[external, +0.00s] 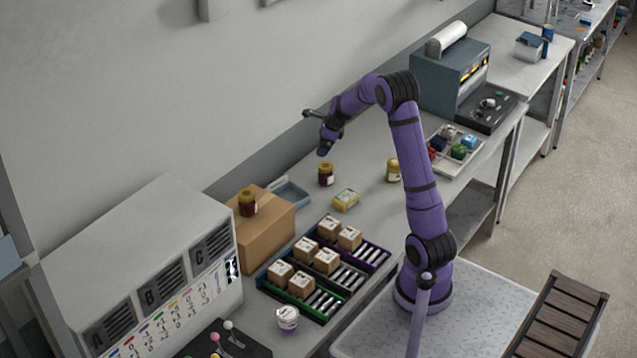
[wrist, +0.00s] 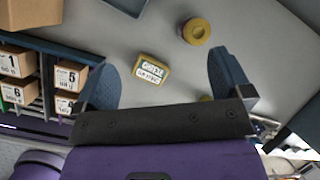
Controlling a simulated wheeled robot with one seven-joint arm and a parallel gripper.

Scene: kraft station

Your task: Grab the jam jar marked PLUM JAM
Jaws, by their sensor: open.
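Three jars could fit the task, but none of their labels is readable as PLUM JAM. A dark red jar with a yellowish lid (external: 326,175) stands on the bench. A similar jar (external: 248,204) stands on a cardboard box. A yellower jar (external: 393,170) stands farther right, beside my arm. My gripper (external: 325,149) is above the bench, just over the first jar in the external view. In the wrist view my gripper (wrist: 163,58) is open and empty, with a yellow-lidded jar (wrist: 194,31) beyond the fingers, toward the right one.
A small yellow labelled box (external: 346,200) lies near the first jar; it also shows between the fingers (wrist: 149,70). The cardboard box (external: 268,234), a blue tray (external: 291,193) and racks of numbered cartons (external: 327,261) are to the left and front. A compartment tray (external: 476,157) is right.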

